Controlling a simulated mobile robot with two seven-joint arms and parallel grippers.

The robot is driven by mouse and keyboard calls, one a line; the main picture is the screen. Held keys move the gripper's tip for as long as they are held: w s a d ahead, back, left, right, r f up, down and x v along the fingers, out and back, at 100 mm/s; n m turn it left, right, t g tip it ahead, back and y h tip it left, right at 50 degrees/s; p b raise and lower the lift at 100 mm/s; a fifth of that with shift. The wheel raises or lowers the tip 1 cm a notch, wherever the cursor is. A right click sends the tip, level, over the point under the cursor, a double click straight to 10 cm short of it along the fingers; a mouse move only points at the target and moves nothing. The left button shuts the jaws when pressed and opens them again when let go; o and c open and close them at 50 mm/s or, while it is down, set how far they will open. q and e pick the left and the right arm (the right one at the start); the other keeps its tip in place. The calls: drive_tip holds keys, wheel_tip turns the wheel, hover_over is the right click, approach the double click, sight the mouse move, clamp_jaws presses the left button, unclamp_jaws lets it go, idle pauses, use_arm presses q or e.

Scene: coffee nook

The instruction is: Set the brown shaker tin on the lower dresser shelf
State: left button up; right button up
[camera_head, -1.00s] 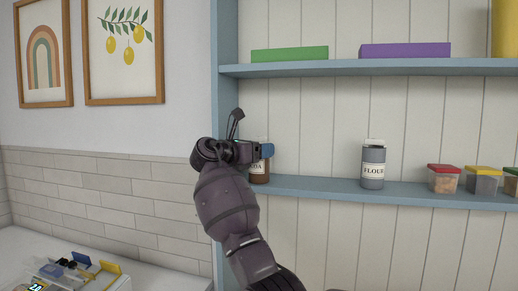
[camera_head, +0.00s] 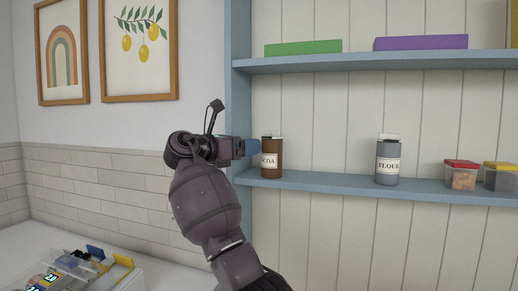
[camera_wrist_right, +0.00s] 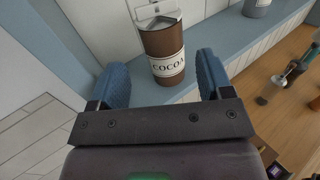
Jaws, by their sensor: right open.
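The brown shaker tin (camera_head: 272,158), labelled COCOA, stands upright on the lower dresser shelf (camera_head: 330,183), near its left end. In the right wrist view the tin (camera_wrist_right: 163,46) stands just beyond the space between the blue fingers. My right gripper (camera_head: 253,146) is open and empty, just left of the tin in the head view. It also shows in the right wrist view (camera_wrist_right: 161,82), with a finger on either side and clear gaps to the tin. My left gripper is in neither view.
A grey FLOUR tin (camera_head: 388,162) stands farther right on the same shelf, then a red-lidded container (camera_head: 461,175). Green (camera_head: 303,47) and purple (camera_head: 420,43) boxes lie on the upper shelf (camera_head: 350,61). The dresser's side post (camera_head: 238,100) is close to my right gripper.

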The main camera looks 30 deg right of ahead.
drive_tip(key=shift+s+a, duration=0.15)
drive_tip(key=shift+a, duration=1.15)
